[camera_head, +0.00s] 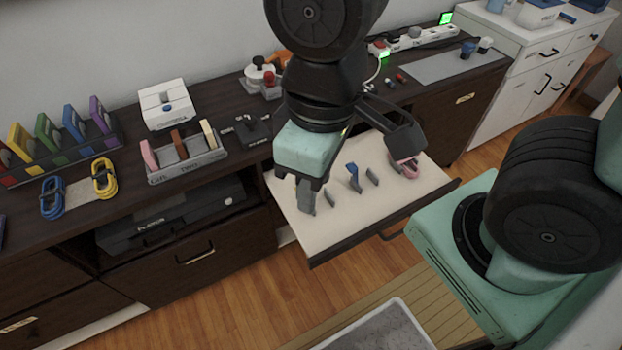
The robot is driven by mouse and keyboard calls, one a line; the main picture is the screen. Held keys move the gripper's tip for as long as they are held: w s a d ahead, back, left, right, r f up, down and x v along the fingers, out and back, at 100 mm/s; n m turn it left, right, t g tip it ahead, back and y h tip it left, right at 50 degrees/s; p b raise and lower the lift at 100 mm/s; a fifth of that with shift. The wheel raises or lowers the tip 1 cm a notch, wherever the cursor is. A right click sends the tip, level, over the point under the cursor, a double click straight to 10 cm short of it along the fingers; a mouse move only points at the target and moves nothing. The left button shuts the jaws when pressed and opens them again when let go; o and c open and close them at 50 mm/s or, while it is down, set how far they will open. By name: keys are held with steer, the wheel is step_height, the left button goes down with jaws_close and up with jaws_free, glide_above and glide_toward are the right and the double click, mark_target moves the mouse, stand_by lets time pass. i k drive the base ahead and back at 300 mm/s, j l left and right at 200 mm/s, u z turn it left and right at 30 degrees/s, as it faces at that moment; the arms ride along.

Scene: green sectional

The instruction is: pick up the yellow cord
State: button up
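The yellow cord (104,178) is a coiled loop on the dark cabinet top at the left, in front of the rack of coloured items. A blue coiled cord (52,197) lies to its left, apart from it. My gripper (308,199) points down over the open drawer, well to the right of the yellow cord and not touching it. Its fingers are small and partly hidden by my teal wrist, so I cannot tell whether they are open or shut.
The open drawer (289,208) holds several small grey and blue pieces and a pink coil (405,167). A coloured rack (72,153), a white box (166,104) and a grey tray (187,165) stand near the yellow cord. A pale patch lies between the cords.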

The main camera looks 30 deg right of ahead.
mark_target(108, 175)
steer(key=i+j+u, duration=0.9)
steer(key=u, duration=0.25)
steer(key=i, duration=0.1)
